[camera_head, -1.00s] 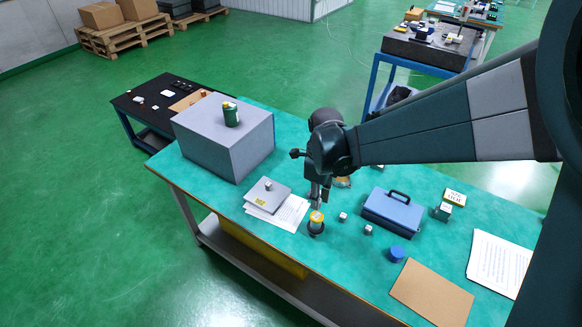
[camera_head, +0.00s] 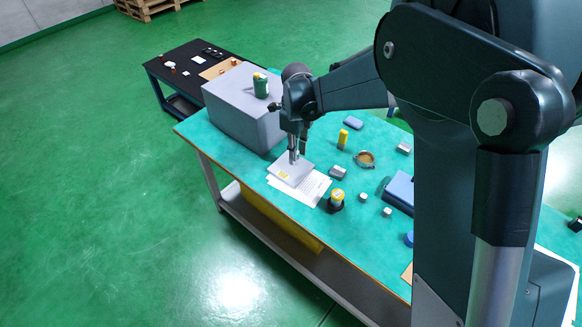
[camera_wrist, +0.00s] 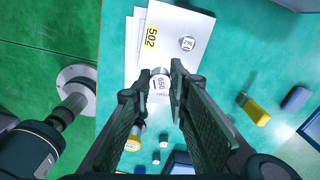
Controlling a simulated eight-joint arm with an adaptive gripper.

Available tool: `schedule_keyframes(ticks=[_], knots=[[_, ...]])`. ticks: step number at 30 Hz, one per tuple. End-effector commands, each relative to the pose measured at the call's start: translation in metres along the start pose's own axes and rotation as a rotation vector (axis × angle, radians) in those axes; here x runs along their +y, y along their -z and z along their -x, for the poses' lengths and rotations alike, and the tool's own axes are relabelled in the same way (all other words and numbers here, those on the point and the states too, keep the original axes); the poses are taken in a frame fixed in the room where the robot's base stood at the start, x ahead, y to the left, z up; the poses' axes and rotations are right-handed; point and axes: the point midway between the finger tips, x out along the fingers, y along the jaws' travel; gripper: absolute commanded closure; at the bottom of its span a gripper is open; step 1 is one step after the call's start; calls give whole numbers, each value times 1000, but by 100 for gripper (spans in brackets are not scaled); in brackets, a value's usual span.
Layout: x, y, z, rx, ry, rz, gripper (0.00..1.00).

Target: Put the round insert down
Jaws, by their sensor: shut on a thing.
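My gripper (camera_head: 293,157) is shut on a small round metallic insert (camera_wrist: 158,82) marked with dark digits. In the wrist view the insert sits between the two fingertips, over the edge area of a grey plate (camera_wrist: 181,22) with a yellow label. The plate (camera_head: 283,168) lies on white sheets (camera_head: 313,189) on the teal bench. A second small pale piece (camera_wrist: 187,43), marked 296, stands on the plate. In the head view the fingers hide the held insert. I cannot tell whether the insert touches anything below.
A large grey box (camera_head: 232,112) with a green cup (camera_head: 261,86) stands behind.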

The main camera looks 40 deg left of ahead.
Motion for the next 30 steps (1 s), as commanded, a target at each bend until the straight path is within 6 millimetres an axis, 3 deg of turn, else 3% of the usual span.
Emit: schedule_keyframes(ticks=[10,22,30], knots=[[0,0,-5,0,0,0,97],[0,0,-54,0,0,0,97],[0,1,-63,0,0,-1,97]])
